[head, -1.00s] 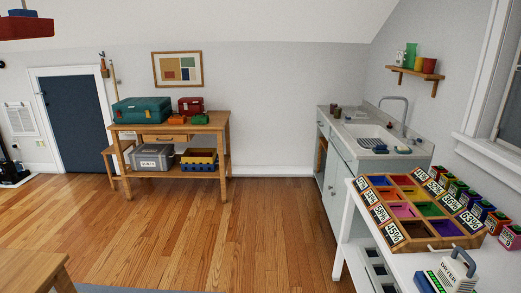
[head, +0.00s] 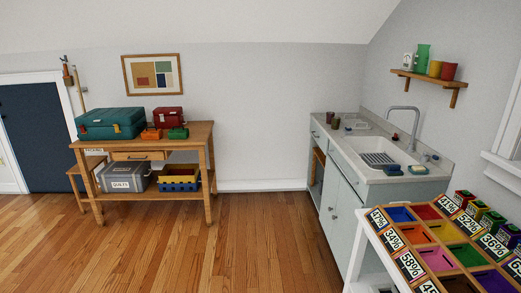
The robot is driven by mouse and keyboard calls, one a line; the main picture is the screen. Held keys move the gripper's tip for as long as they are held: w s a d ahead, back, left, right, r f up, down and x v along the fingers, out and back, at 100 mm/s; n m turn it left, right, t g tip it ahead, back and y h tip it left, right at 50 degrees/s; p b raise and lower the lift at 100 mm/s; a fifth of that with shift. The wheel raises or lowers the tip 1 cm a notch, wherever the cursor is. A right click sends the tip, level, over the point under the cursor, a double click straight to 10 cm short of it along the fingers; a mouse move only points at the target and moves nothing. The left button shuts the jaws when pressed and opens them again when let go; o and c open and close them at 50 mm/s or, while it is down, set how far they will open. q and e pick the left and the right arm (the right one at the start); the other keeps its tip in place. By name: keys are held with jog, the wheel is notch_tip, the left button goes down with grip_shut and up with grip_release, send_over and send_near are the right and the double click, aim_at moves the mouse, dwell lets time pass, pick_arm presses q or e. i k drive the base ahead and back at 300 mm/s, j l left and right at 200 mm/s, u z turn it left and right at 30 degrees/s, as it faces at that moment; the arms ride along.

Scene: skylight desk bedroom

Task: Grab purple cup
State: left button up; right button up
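No cup that is clearly purple shows. On the wall shelf (head: 428,78) are a white patterned cup (head: 407,60), a tall green vessel (head: 422,57), a yellow cup (head: 435,69) and a red cup (head: 448,71). Neither of my grippers is in view.
A white table with a sectioned colour tray (head: 436,259) and number labels fills the lower right. A wooden workbench (head: 198,134) with toolboxes stands at the left. The wood floor (head: 255,250) between bench and sink cabinet (head: 340,207) is clear.

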aim_at(329, 115)
jog(key=i+z, duration=0.1)
jog(key=i, duration=2.35)
jog(key=i+z, duration=0.1)
jog(key=i, duration=0.45)
jog(key=i+z, duration=0.1)
jog(key=i, duration=0.45)
jog(key=i+j+z, duration=0.1)
jog(key=i, duration=0.45)
jog(key=i+j+z, duration=0.15)
jog(key=i, duration=0.35)
jog(key=i+j+z, duration=0.1)
jog(key=i, duration=0.45)
jog(key=i+z, duration=0.25)
jog(key=i, duration=0.2)
jog(key=i+z, duration=0.25)
jog(key=i, duration=0.2)
jog(key=i+j+z, duration=0.3)
jog(key=i+l, duration=0.05)
jog(key=i, duration=0.1)
